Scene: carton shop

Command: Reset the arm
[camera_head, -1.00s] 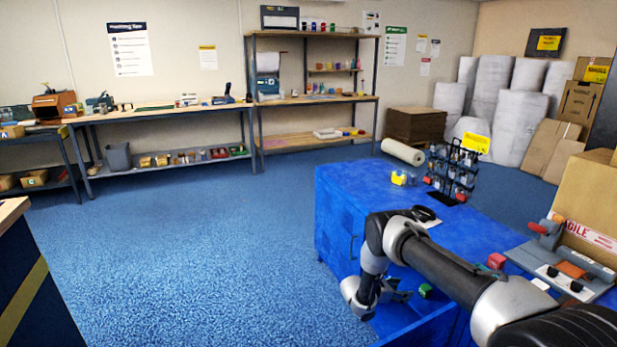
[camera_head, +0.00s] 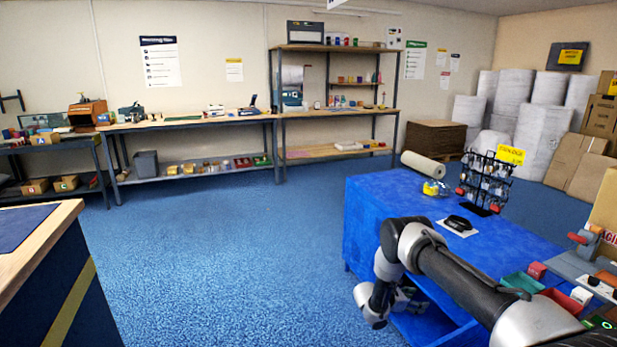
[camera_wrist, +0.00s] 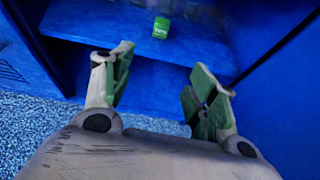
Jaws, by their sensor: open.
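My arm reaches over the near side of the blue workbench (camera_head: 375,215); its wrist hangs low in front of the bench's open side. My gripper (camera_wrist: 160,62) is open and empty in the wrist view, its green-padded fingers spread apart.
On the bench are a black wire rack (camera_head: 486,182), a yellow tape dispenser (camera_head: 433,188) and a green bin (camera_head: 522,283). A wood-topped table (camera_head: 45,235) stands at left. Blue floor (camera_head: 220,260) between them is clear. Shelving (camera_head: 335,100) lines the back wall.

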